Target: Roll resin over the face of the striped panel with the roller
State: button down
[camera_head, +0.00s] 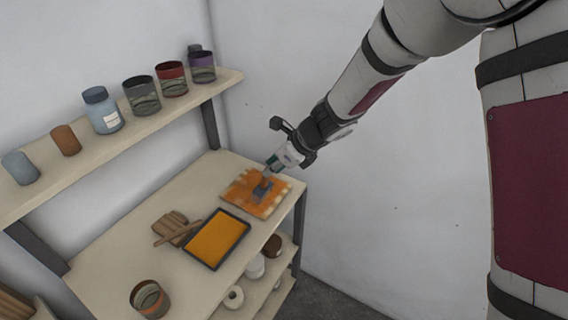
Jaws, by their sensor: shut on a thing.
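The striped panel (240,199) lies flat at the far right end of the workbench, its face mostly covered in orange with pale patches along its edges. My gripper (281,161) is shut on the roller (263,186), coming in from the upper right. The roller's head is over the middle of the panel and appears to touch it; the exact contact is too small to tell. A dark-rimmed tray (247,219) of orange resin (217,239) lies in front of the panel, to its lower left.
Brown gloves (170,222) with a wooden stick lie left of the tray. An open can (149,298) stands at the bench's near end. A wall shelf (108,143) with several cans and jars hangs above the back. Rolls and jars sit on a lower shelf. The bench between the gloves and the can is clear.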

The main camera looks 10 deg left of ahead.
aim_at(269, 179)
jog(key=shift+f+b, duration=0.8)
jog(key=shift+f, duration=2.15)
jog(key=shift+f, duration=0.35)
jog(key=shift+w+a, duration=0.1)
jog(key=shift+w+a+b, duration=0.25)
jog(key=shift+a+b, duration=0.05)
jog(key=shift+a, duration=0.35)
jog(key=shift+w+a+b, duration=0.25)
jog(key=shift+a, duration=0.4)
jog(key=shift+w+a+b, duration=0.95)
jog(key=shift+w+a, duration=1.3)
jog(key=shift+a, duration=3.15)
jog(key=shift+s+d+f+p, duration=0.1)
jog(key=shift+s+d+p, duration=0.7)
jog(key=shift+d, duration=1.05)
jog(key=shift+s+d+r+p, duration=0.1)
jog(key=shift+s+d+p, duration=0.75)
jog(key=shift+d, duration=0.95)
jog(key=shift+s+d+f+p, duration=0.1)
jog(key=shift+s+d+p, duration=0.7)
jog(key=shift+d, duration=1.05)
